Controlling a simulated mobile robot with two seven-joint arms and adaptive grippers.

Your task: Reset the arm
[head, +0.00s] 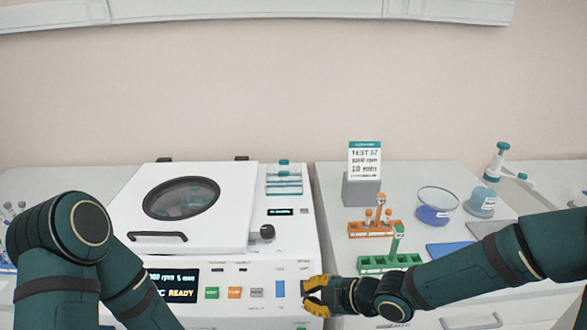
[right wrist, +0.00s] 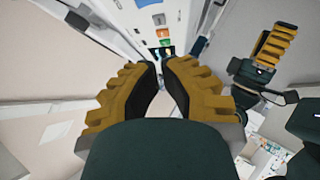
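My right arm comes in from the right in the head view, and its gripper (head: 306,297) is in front of the right end of the centrifuge's control panel. Its yellow fingers are apart with nothing between them; the right wrist view also shows a gap between the fingers (right wrist: 165,72). My left arm (head: 75,240) is bent at the left of the head view, its gripper out of frame. A yellow ridged gripper, seemingly my left one (right wrist: 275,45), shows in the right wrist view, its opening unclear.
The white centrifuge (head: 215,258) has its round-windowed lid (head: 137,220) down and a READY display.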

